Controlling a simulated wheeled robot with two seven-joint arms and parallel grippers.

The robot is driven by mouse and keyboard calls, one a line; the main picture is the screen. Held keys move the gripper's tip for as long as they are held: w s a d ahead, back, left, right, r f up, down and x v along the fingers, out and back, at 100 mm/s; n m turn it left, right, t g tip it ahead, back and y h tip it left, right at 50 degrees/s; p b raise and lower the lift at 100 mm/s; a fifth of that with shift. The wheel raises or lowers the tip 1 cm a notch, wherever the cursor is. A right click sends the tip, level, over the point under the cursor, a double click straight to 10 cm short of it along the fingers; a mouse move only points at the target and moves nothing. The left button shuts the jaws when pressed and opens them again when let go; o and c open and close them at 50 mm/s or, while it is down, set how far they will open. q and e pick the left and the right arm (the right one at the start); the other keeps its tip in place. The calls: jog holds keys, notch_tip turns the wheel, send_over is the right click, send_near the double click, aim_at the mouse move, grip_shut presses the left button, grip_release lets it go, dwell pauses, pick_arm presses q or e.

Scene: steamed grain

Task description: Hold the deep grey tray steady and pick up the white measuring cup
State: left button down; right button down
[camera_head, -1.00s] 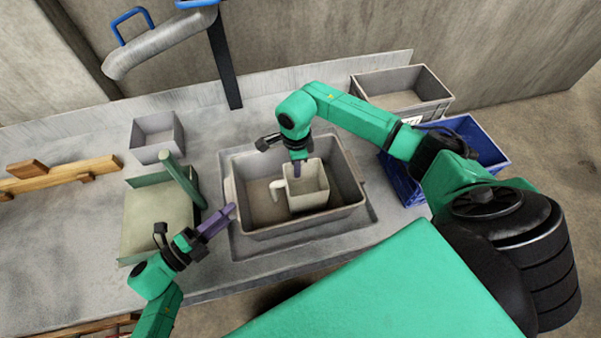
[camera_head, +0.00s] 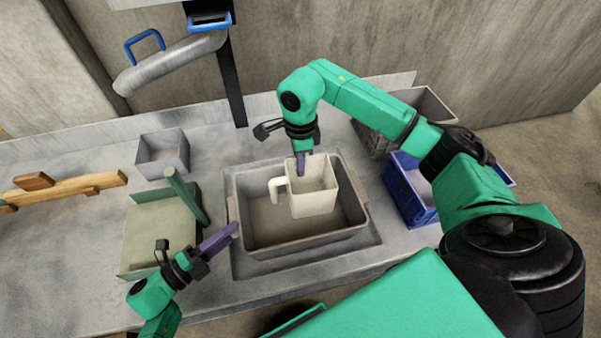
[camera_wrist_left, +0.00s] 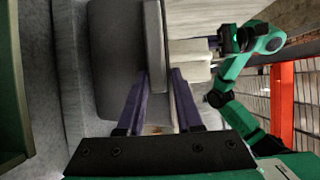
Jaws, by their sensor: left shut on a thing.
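The deep grey tray (camera_head: 300,243) sits in a recess of the counter. My left gripper (camera_head: 234,230) is shut on its left rim; the left wrist view shows both purple fingers (camera_wrist_left: 160,95) astride the tray's wall (camera_wrist_left: 154,45). The white measuring cup (camera_head: 314,203), square with a handle on its left, is upright over the tray's inside and looks raised off its floor. My right gripper (camera_head: 303,165) is at the cup's far-left rim and appears shut on its wall; its fingertips are partly hidden by the cup.
A small grey box (camera_head: 163,155) and a green-edged pan (camera_head: 155,238) stand left of the tray. A blue crate (camera_head: 410,200) and a grey bin (camera_head: 425,105) stand to the right, partly behind my right arm. A wooden rack (camera_head: 65,190) lies far left.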

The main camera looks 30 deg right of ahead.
pick_arm(q)
jog(key=c, duration=0.5)
grip_release()
jog(key=shift+s+f, duration=0.1)
jog(key=shift+f, duration=0.4)
jog(key=shift+r, duration=0.1)
jog(key=shift+r, duration=0.1)
jog(key=v, duration=1.2)
